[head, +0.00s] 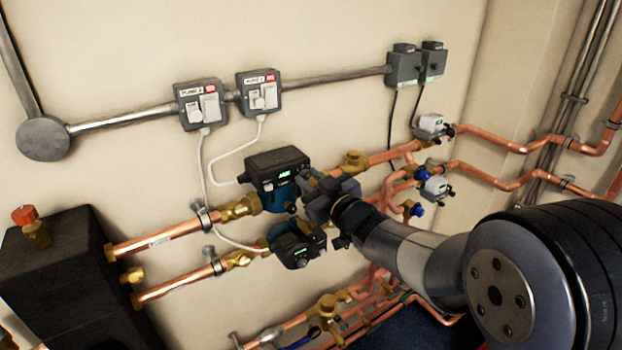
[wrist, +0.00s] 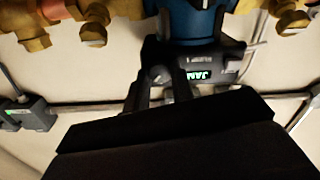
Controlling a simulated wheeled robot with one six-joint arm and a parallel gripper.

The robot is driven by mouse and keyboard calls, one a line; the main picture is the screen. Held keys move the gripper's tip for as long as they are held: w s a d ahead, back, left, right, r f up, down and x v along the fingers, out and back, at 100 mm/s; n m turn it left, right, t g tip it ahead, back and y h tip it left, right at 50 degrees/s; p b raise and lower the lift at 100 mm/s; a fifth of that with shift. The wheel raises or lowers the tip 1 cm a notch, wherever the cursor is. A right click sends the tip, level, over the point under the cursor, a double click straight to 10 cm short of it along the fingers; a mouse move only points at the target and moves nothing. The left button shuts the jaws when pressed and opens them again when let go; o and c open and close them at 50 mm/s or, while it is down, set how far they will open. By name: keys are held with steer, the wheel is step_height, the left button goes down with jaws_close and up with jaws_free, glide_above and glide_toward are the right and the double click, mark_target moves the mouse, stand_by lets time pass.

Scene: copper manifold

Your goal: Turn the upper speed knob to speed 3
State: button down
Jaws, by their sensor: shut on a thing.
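The upper pump has a black control box (head: 278,168) with a lit green display and a blue body (head: 276,196). In the wrist view, this box (wrist: 228,66) and the blue body (wrist: 192,20) appear upside down. My gripper (head: 308,182) reaches in from the right to the front of the box. In the wrist view my gripper (wrist: 158,78) is at the box beside the display. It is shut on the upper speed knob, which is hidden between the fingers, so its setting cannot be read.
The lower pump's black box (head: 298,248) sits just below my gripper. Copper pipes (head: 165,236) with brass valves run on both sides. Wall switches (head: 200,104) and a conduit (head: 330,76) are above.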

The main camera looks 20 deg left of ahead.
stand_by(0.4)
steer(key=c, duration=1.2)
jaws_free()
steer(key=shift+s+d, duration=0.1)
steer(key=b+v, duration=0.2)
steer(key=v, duration=0.8)
steer(key=shift+s+d, duration=0.15)
steer(key=shift+d, duration=0.05)
